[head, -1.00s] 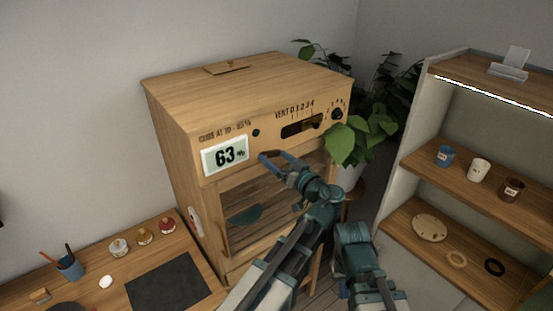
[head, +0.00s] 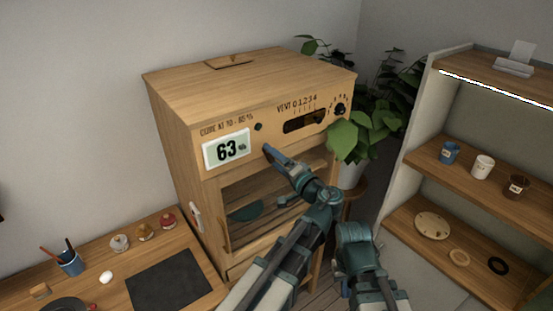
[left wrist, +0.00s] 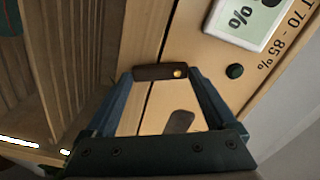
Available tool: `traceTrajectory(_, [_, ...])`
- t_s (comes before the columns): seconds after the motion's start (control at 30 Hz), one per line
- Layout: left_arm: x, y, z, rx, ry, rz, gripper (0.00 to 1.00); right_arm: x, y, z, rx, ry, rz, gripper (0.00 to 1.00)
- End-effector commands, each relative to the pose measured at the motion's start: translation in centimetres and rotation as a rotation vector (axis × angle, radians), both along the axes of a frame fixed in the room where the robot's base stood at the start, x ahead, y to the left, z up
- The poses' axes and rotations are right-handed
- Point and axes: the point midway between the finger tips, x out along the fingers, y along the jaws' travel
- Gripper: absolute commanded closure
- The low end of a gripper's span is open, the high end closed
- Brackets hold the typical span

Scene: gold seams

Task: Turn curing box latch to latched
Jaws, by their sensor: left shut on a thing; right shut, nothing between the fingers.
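The curing box (head: 170,115) is a wooden cabinet with a display reading 63%. Its latch (left wrist: 150,72) is a short dark bar with a brass pivot at one end, in the left wrist view. My left gripper (head: 269,151) is at the box front, below and right of the display. In the left wrist view my left gripper (left wrist: 160,73) has a fingertip at each end of the latch, shut on it. A second dark rounded piece (left wrist: 179,122) sits on the pale wood nearer the palm. The latch is hidden in the head view. My right arm shows low in the head view, without distinguishable fingers.
The vent slot (head: 304,121) and a dark knob (head: 340,109) are on the box's upper front. A plant (head: 352,135) stands to its right, then a shelf unit (head: 405,195) with cups. A worktop (head: 110,255) with small pots is at the left.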

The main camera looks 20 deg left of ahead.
Motion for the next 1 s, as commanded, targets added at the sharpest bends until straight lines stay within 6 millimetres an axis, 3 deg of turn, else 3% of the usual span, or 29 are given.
traceTrajectory(0.5, [-0.54, 0.46, -0.19, 0.201, 0.257, 0.000, 0.66, 0.00, 0.00, -0.21, 0.000, 0.000, 0.001, 1.00])
traceTrajectory(1.0, [-0.63, 0.54, -0.20, 0.243, 0.309, 0.001, 0.66, 0.00, 0.00, -0.24, 0.000, 0.000, 0.001, 1.00])
